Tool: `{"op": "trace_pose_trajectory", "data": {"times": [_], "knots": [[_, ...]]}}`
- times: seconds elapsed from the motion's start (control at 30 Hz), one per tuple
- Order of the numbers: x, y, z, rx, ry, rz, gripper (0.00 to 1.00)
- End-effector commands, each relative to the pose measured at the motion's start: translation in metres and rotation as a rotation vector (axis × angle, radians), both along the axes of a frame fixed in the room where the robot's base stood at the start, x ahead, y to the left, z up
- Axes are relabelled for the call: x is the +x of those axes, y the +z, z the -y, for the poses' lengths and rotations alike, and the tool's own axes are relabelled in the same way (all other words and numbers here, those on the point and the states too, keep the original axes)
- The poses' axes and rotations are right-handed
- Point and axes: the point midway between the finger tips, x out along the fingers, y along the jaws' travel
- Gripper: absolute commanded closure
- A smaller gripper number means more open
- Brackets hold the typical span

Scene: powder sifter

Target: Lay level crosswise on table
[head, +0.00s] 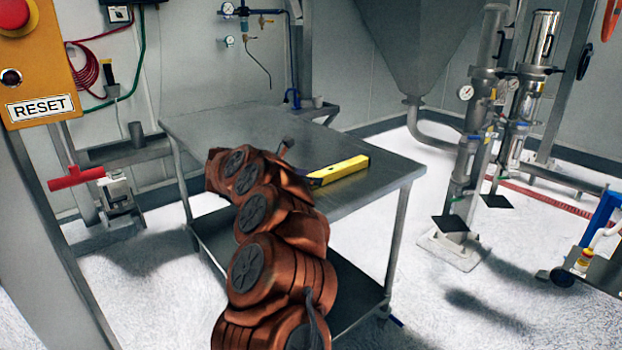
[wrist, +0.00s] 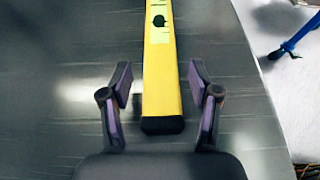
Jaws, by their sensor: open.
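The yellow level (head: 341,169) lies flat on the grey metal table (head: 385,167), near the table's front right part. In the wrist view the level (wrist: 160,80) runs lengthwise up the picture, its dark end cap toward my gripper. My gripper (wrist: 160,78) is open, with one purple-padded finger on each side of the level's near end. Gaps show between the fingers and the level, so neither finger touches it in the picture. In the head view my arm hides part of the table and most of the gripper.
The table top behind and left of the level is bare. Steel pipes with gauges (head: 470,140) stand on the floor to the right. A yellow RESET panel (head: 38,70) is at upper left.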

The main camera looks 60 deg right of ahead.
Motion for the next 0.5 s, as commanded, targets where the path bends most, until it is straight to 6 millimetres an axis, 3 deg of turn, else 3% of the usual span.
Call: {"op": "trace_pose_trajectory", "data": {"times": [0.5], "knots": [[0.022, 0.032, -0.077, 0.000, 0.003, 0.001, 0.38]]}}
